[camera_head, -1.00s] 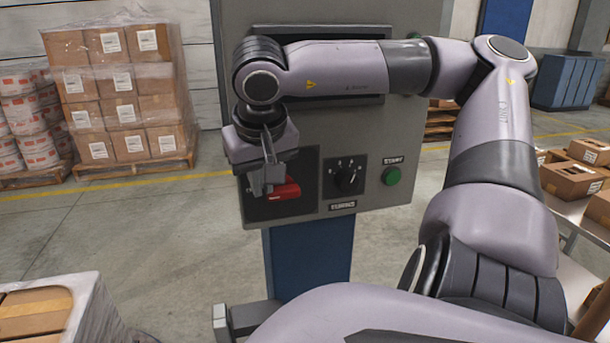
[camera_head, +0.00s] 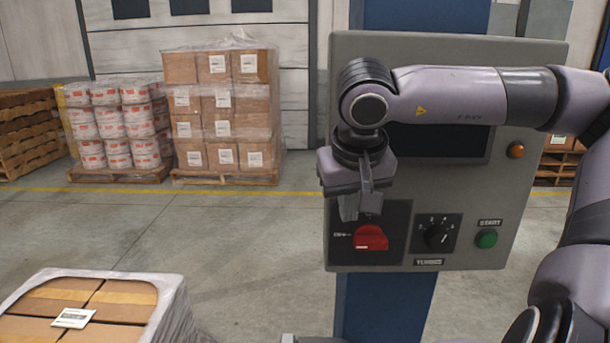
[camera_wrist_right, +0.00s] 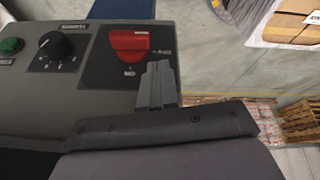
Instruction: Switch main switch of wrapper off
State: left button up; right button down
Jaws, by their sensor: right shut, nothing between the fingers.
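The wrapper's main switch is a red rotary handle (camera_head: 371,238) on a black plate at the lower left of the grey control panel (camera_head: 505,200). In the right wrist view the red handle (camera_wrist_right: 129,43) shows upside down, with OFF and ON labels beside it. I cannot tell for certain which label the handle points to. My right gripper (camera_head: 360,206) is shut and empty, its fingertips just above and left of the handle in the head view. In the wrist view its fingers (camera_wrist_right: 157,85) appear apart from the handle. My left gripper is not in view.
A black TURNS dial (camera_head: 438,236), a green START button (camera_head: 486,239) and an orange lamp (camera_head: 516,150) sit right of the switch. A dark screen lies behind my right arm. A wrapped carton stack (camera_head: 100,290) stands front left; pallets stand behind. Floor between is clear.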

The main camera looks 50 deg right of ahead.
jog(key=w+a+r, duration=0.3)
jog(key=a+r, duration=0.1)
jog(key=a, duration=0.3)
jog(key=shift+w+a, duration=0.3)
jog(key=shift+a, duration=0.05)
dwell(0.4)
